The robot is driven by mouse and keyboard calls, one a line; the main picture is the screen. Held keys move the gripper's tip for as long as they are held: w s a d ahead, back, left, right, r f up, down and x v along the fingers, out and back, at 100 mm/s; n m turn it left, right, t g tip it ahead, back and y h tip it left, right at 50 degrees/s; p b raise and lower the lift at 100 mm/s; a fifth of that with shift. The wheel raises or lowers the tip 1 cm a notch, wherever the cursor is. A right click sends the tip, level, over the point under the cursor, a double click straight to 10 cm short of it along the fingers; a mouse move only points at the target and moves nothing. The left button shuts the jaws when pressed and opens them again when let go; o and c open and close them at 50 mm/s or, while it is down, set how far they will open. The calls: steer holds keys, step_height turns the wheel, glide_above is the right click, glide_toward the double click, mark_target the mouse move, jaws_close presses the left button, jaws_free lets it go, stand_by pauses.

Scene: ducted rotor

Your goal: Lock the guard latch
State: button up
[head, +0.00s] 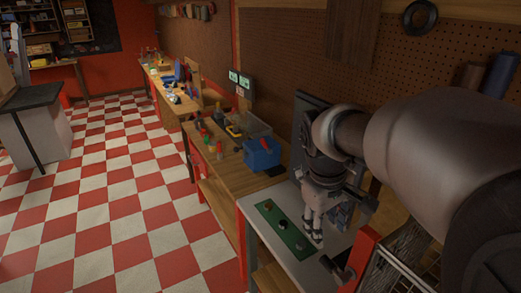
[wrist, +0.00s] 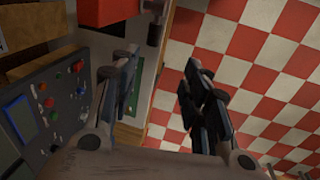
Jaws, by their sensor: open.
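My gripper (head: 314,236) points down in the head view, above a grey-topped bench (head: 262,243). It also shows in the wrist view (wrist: 158,72), where its two fingers stand apart with nothing between them. A wire-mesh guard (head: 392,274) with a red frame (head: 362,256) stands at the lower right of the head view, partly cut off. A dark handle-like part (head: 338,269) sits beside the red frame, below and right of my gripper; I cannot tell if it is the guard latch or how it is set. In the wrist view a red block (wrist: 106,10) shows at the top.
A green strip with several knobs (head: 283,232) lies on the bench, left of my gripper. A control panel (wrist: 50,118) with a screen and coloured buttons fills the wrist view's left side. A blue bin (head: 262,153) stands on the wooden bench behind. The checkered floor (head: 110,200) is clear.

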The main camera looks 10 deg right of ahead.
steer(key=w, duration=0.1)
steer(key=b, duration=0.3)
glide_toward(328, 262)
steer(key=f, duration=0.3)
steer(key=d+f, duration=0.1)
steer(key=f, duration=0.2)
steer(key=w+f, duration=0.1)
steer(key=f, duration=0.2)
steer(key=shift+d, duration=0.3)
steer(key=shift+c, duration=0.2)
jaws_close()
